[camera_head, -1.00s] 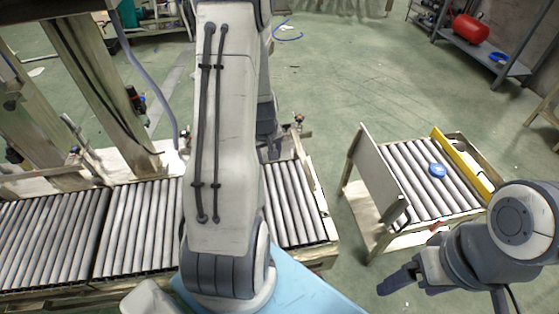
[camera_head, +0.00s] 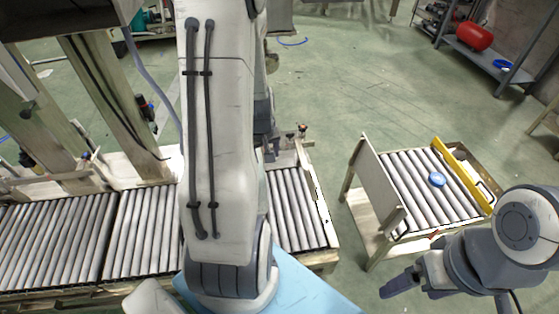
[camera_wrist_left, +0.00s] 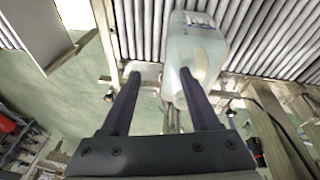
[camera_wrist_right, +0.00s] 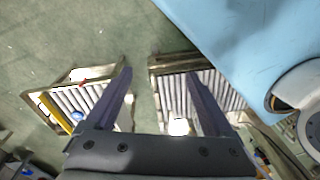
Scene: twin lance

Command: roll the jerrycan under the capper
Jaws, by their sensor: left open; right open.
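The jerrycan (camera_wrist_left: 195,50), a pale translucent container with a label, shows in the left wrist view on the grey rollers. In the head view I cannot make it out; my left arm covers that part of the conveyor (camera_head: 60,240). My left gripper (camera_wrist_left: 160,75) is open, its right fingertip overlapping the jerrycan's near end in the picture; contact cannot be told. In the head view the left gripper is hidden behind its arm. My right gripper (camera_head: 398,286), also in its wrist view (camera_wrist_right: 158,73), is open and empty, in front of the small cart. I cannot clearly identify the capper.
Wooden posts (camera_head: 115,110) and a dark box (camera_head: 60,14) stand over the conveyor's left part. A roller cart (camera_head: 405,175) with an upright panel (camera_head: 378,187), a yellow rail (camera_head: 460,172) and a blue disc (camera_head: 437,180) stands at right. Green floor separates cart and conveyor.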

